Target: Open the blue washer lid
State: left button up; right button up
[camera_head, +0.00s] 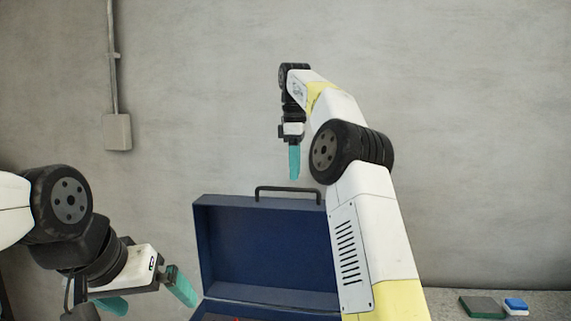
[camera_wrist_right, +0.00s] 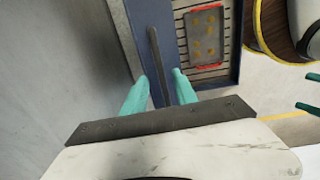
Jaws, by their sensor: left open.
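The blue washer lid (camera_head: 250,245) stands raised, roughly upright, at the back of its blue box, with a dark bar handle (camera_head: 287,189) on its top edge. My right gripper (camera_head: 294,178) points down just above this handle. In the right wrist view its two teal fingers (camera_wrist_right: 160,90) are apart, with the dark handle (camera_wrist_right: 158,65) showing between them; I cannot tell whether they touch it. My left gripper (camera_head: 148,296) is open and empty at the lower left, apart from the lid. My right arm hides the lid's right part.
In the right wrist view the box holds a slatted floor and a grey plate (camera_wrist_right: 207,35) with yellowish round marks and red ends. A green-grey block (camera_head: 481,307) and a blue-and-white block (camera_head: 515,305) lie at the lower right. A concrete wall (camera_head: 450,130) stands behind the lid.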

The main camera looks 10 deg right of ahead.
jog(key=shift+r, duration=0.9)
jog(key=shift+s, duration=0.1)
jog(key=shift+r, duration=0.1)
jog(key=s+m+t, duration=0.3)
jog(key=s+m, duration=0.3)
jog(key=s, duration=1)
jog(key=s+a+f+m+t+y, duration=0.1)
jog(key=s+f+m, duration=0.6)
jog(key=s+f, duration=0.9)
jog(key=shift+s+m+t+y, duration=0.4)
jog(key=shift+t+y, duration=0.3)
jog(key=shift+t, duration=0.1)
